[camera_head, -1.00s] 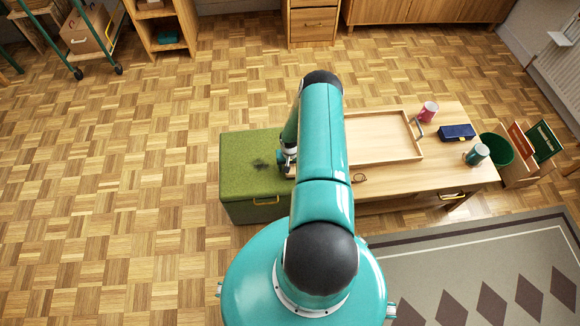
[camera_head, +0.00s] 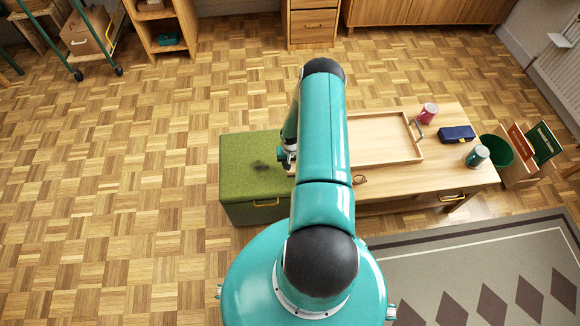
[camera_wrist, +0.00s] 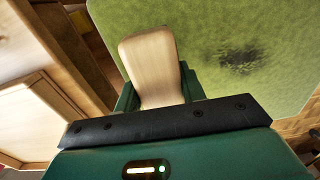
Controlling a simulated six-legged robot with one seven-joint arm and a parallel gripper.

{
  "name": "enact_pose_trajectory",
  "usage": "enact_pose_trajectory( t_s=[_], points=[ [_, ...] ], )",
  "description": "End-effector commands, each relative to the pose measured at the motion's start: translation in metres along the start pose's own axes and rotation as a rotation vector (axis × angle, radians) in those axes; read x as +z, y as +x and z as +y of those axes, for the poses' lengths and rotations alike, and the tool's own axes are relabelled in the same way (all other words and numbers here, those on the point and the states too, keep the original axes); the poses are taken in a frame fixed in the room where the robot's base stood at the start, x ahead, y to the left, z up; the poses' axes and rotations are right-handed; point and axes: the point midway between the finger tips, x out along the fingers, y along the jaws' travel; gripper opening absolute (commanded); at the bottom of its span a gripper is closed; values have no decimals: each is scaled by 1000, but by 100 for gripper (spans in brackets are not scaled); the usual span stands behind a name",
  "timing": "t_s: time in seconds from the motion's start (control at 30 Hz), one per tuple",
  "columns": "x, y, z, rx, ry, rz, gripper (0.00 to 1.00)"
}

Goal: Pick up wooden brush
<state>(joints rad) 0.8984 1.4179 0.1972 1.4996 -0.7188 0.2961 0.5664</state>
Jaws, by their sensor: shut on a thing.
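The wooden brush (camera_wrist: 152,65) is pale and smooth, with a rounded end. In the wrist view it sits between the two green fingers of my gripper (camera_wrist: 158,92), which is shut on it. Its lower part is hidden behind the dark bar of the gripper. Behind it is the green top of a bench (camera_wrist: 225,25); I cannot tell how far the brush is above that top. In the head view my gripper (camera_head: 287,160) is at the right side of the green bench (camera_head: 240,185), mostly hidden by my arm, and the brush cannot be made out.
A wooden table (camera_head: 455,180) adjoins the bench on the right. It carries a wooden tray (camera_head: 420,152), a red can (camera_head: 428,111), a dark blue case (camera_head: 457,133) and a teal can (camera_head: 476,155). A green bin (camera_head: 497,150) stands beyond. The floor to the left is clear.

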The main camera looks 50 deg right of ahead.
Motion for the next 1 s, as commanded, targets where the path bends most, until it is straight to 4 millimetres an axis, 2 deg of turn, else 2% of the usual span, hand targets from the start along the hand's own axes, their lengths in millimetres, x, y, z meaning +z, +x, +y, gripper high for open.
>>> enact_pose_trajectory(
  t_s=[0.03, 0.2, 0.4, 0.63, 1.0],
  points=[
    [6, -13, 11, 4, 3, -1, 14],
    [26, -53, 38, 3, 5, 1, 14],
    [58, -75, 78, 2, 6, -2, 14],
    [77, -89, 104, 1, 4, -1, 14],
    [81, -92, 109, 1, 2, -1, 14]
  ],
)
